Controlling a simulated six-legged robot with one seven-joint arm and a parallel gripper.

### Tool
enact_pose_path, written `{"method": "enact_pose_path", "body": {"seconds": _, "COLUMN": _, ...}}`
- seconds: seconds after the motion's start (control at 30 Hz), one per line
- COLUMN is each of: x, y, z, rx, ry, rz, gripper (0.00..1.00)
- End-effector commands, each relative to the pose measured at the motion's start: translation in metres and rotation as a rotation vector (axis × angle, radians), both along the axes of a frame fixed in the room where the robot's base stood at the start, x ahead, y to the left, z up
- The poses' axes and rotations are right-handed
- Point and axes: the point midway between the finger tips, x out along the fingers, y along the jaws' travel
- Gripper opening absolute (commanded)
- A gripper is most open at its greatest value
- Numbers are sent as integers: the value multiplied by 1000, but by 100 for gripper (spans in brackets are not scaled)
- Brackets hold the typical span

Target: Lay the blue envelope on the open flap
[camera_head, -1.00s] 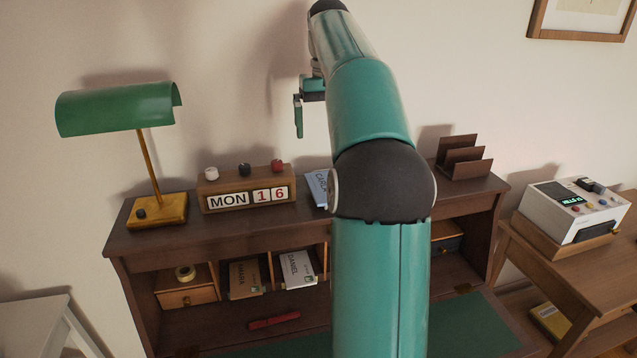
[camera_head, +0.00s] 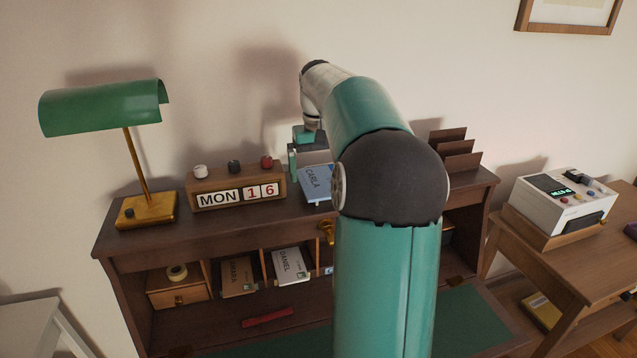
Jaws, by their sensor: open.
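The blue envelope (camera_head: 315,186), marked CARLA, lies on top of the desk to the right of the calendar block. My arm hides its right part. The open flap (camera_head: 468,322) is the green-covered writing surface at the bottom of the view, partly hidden by my arm. My gripper (camera_head: 306,160) is open, low above the desk top and just above or behind the envelope. One teal finger points down at the envelope's left side. The other finger is not clear, and I see nothing held. Whether it touches the envelope I cannot tell.
A green lamp (camera_head: 150,208) and a calendar block (camera_head: 238,191) stand left on the desk top. A brown letter rack (camera_head: 455,152) stands right. Pigeonholes below hold envelopes DANIEL (camera_head: 291,264) and TAMARA (camera_head: 239,277). A red object (camera_head: 267,317) lies below them. A white device (camera_head: 560,202) sits on the side table.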

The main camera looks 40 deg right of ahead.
Motion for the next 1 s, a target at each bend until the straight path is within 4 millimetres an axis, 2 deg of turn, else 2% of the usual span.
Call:
{"method": "enact_pose_path", "body": {"seconds": 0.13, "x": 1, "y": 0, "z": -14, "rx": 0, "ry": 0, "rz": 1, "gripper": 100}}
{"method": "enact_pose_path", "body": {"seconds": 0.37, "x": 1, "y": 0, "z": -15, "rx": -1, "ry": 0, "rz": 1, "gripper": 100}}
{"method": "enact_pose_path", "body": {"seconds": 0.57, "x": 1, "y": 0, "z": -15, "rx": -1, "ry": 0, "rz": 1, "gripper": 61}}
{"method": "enact_pose_path", "body": {"seconds": 0.67, "x": 1, "y": 0, "z": -15, "rx": -1, "ry": 0, "rz": 1, "gripper": 56}}
{"method": "enact_pose_path", "body": {"seconds": 1.0, "x": 1, "y": 0, "z": -8, "rx": -2, "ry": -2, "rz": 1, "gripper": 56}}
